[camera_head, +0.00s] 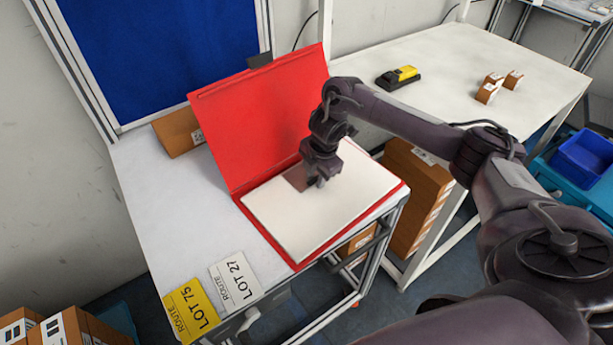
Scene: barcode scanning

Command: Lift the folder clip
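A red folder (262,112) lies open on the white table, its cover standing up and leaning back. A stack of white paper (318,215) lies in its lower half. My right gripper (318,184) points down at the upper part of the paper, near the folder's fold. A small brownish patch (297,178) shows beside its fingers; I cannot tell whether it is part of the clip or a shadow. I cannot make out a folder clip clearly; the gripper may hide it. Whether the fingers are open or shut is too small to tell. My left gripper is not in view.
A yellow-black device (400,77) and small boxes (489,88) are on the right table. A cardboard piece (176,131) stands behind the folder. Yellow (191,308) and white (235,281) route cards lie at the front. The near table's left side (165,215) is clear.

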